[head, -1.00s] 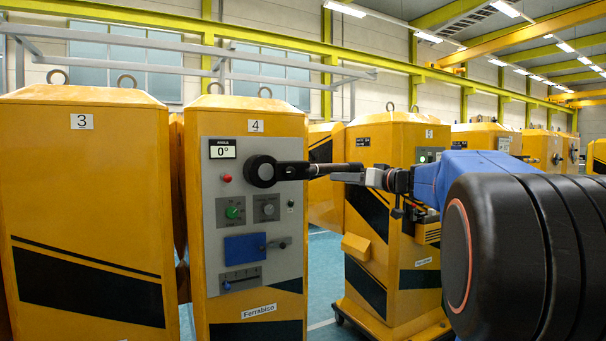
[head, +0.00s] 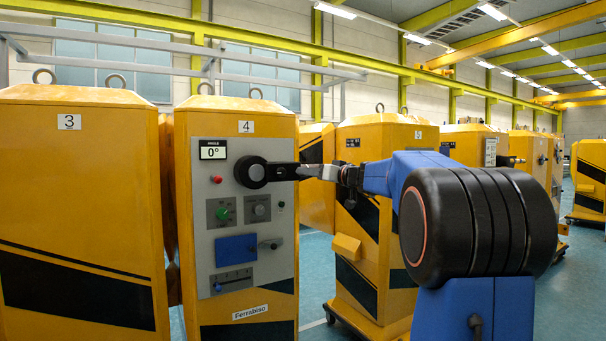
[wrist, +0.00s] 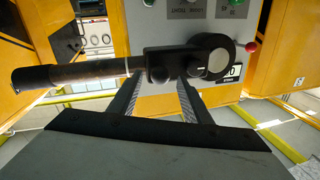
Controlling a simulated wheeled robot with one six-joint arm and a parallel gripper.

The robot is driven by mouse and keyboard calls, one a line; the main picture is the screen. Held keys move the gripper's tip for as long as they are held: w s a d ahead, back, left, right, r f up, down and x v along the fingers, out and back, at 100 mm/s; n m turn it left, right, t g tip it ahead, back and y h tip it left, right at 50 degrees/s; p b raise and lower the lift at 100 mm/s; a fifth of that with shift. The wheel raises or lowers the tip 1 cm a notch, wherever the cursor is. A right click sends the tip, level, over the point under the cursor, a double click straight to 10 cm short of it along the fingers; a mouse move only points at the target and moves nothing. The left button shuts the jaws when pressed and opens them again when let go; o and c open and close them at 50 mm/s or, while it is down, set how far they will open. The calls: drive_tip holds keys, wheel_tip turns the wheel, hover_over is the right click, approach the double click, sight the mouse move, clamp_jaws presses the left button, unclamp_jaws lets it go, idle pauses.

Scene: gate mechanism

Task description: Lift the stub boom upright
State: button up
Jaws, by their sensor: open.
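The stub boom (head: 282,172) is a short dark bar sticking out level to the right from a round black hub on the grey panel of cabinet 4. The angle display (head: 213,150) reads 0°. In the wrist view the boom (wrist: 80,72) runs left from its hub (wrist: 212,57), with a brownish grip section toward its outer end. My gripper (wrist: 157,84) is open, its two fingers apart and their tips at the boom between hub and grip. The boom partly hides the tips, and I cannot tell whether they touch it. In the head view my gripper (head: 325,173) overlaps the boom's outer part.
The panel also holds a red button (head: 217,179), a green knob (head: 223,214), a blue plate (head: 236,249) and a small side handle (head: 270,244). Cabinet 3 (head: 80,200) stands left, and another yellow cabinet (head: 375,285) stands right behind my arm. Blue floor shows between them.

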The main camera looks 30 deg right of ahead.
drive_tip(key=shift+x, duration=2.1)
clamp_jaws()
